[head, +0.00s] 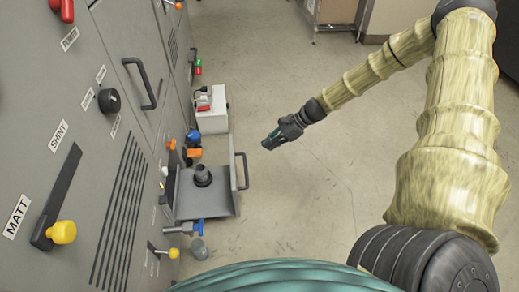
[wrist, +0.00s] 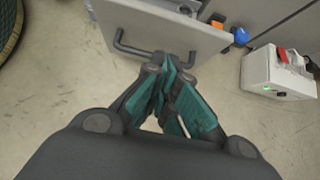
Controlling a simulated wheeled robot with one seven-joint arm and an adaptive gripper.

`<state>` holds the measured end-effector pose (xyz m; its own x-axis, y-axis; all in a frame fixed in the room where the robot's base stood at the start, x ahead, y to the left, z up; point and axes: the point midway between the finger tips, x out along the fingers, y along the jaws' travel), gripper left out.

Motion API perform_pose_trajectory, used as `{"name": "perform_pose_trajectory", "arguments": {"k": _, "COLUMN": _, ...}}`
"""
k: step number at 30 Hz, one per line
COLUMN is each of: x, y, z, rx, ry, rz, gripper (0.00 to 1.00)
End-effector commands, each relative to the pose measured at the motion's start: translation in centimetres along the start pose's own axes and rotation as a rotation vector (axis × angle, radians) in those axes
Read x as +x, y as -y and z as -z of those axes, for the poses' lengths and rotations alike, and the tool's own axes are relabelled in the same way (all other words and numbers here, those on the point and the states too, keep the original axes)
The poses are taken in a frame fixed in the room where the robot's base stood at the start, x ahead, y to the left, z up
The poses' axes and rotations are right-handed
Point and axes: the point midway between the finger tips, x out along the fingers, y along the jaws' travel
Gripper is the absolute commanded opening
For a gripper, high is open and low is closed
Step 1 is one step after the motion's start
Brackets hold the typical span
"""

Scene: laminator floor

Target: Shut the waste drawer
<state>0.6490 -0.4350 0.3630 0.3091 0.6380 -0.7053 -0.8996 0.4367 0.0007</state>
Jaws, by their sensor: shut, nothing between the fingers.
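The waste drawer (head: 222,198) stands pulled out from the low part of the grey machine in the head view. A dark round object (head: 202,175) sits in it. Its upright front panel carries a dark bar handle (head: 244,171) facing the open floor. My gripper (head: 271,141) is shut and empty, above the floor to the right of and beyond the drawer front in the head view. In the wrist view the drawer front (wrist: 165,28) and its handle (wrist: 130,45) lie just past my gripper's fingertips (wrist: 172,62). Whether they touch cannot be told.
The grey machine (head: 120,130) fills the left, with a yellow knob (head: 62,232) and labels. A white box (head: 213,112) with a red switch stands on the floor beyond the drawer. The floor to the right is clear.

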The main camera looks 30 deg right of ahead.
Motion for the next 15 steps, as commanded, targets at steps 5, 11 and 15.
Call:
{"name": "perform_pose_trajectory", "arguments": {"k": 5, "x": 3.0, "y": -0.1, "z": 0.5, "rx": 0.0, "ry": -0.002, "rz": -0.003, "gripper": 0.0}}
{"name": "perform_pose_trajectory", "arguments": {"k": 11, "x": 6.3, "y": -0.1, "z": 0.5, "rx": -0.001, "ry": -0.002, "rz": -0.002, "gripper": 0.0}}
{"name": "perform_pose_trajectory", "arguments": {"k": 15, "x": 8.6, "y": -0.1, "z": 0.5, "rx": -0.002, "ry": -0.002, "rz": -0.003, "gripper": 0.0}}
